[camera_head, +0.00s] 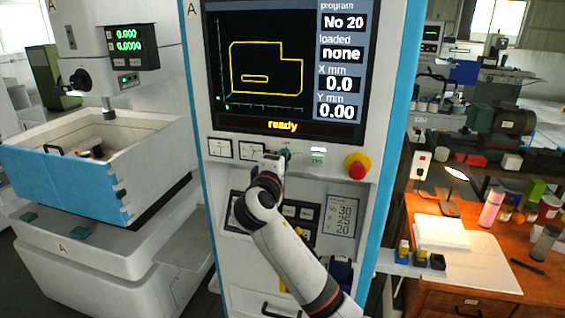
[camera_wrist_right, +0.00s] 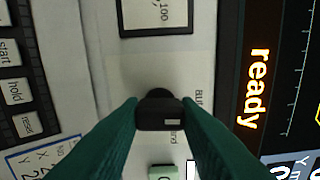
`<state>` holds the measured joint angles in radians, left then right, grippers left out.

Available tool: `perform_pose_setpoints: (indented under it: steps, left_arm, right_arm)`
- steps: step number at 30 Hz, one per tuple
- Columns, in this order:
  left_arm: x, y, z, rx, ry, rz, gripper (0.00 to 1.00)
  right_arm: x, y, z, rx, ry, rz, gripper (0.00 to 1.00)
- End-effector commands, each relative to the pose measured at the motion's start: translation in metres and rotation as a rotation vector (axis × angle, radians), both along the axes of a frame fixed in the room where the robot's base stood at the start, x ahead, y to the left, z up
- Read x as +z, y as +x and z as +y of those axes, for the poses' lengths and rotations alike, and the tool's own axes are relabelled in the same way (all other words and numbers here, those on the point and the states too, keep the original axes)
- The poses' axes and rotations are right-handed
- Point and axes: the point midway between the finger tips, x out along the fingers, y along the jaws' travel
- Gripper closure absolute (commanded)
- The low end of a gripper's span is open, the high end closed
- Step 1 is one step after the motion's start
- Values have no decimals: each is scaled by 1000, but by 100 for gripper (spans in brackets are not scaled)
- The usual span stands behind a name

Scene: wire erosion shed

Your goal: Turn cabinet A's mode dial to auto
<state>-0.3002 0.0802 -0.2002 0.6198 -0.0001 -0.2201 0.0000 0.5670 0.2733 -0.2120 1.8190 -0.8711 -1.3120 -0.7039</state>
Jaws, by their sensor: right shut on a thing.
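Cabinet A (camera_head: 198,60) stands upright in the middle of the head view, with an "A" at its top left. My right gripper (camera_head: 285,154) reaches its control strip below the screen, and the wrist hides the dial there. In the right wrist view the black mode dial (camera_wrist_right: 160,120) sits between the two green fingers, which are shut on it from both sides. The picture there is turned sideways. Printed words beside the dial are partly covered; "au" and "and" show. I cannot tell which word the dial points at. My left gripper is not in view.
The screen (camera_head: 265,75) reads "ready". A red emergency button (camera_head: 357,166) is right of the dial. Two gauges (camera_head: 235,149) are left of it. Start, hold and reset keys (camera_wrist_right: 15,90) lie below. A wooden bench (camera_head: 465,260) stands at right, a machine tank (camera_head: 60,180) at left.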

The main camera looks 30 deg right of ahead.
Motion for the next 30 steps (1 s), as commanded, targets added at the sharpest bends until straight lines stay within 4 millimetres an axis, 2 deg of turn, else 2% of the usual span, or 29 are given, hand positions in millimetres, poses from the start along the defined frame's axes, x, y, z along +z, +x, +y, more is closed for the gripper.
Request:
perform_pose_setpoints:
  steps: [20, 21, 24, 25, 30]
  left_arm:
    - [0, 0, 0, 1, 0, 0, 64]
    - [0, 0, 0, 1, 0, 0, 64]
    - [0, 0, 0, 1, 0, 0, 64]
    - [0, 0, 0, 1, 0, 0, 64]
    - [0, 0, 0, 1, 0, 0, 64]
  right_arm:
    - [0, 0, 1, 2, -45, 52, 94]
    - [0, 0, 1, 2, -45, 52, 69]
    - [0, 0, 1, 2, -44, 52, 53]
    - [0, 0, 0, 2, -44, 52, 49]
    - [0, 0, 0, 1, -44, 51, 49]
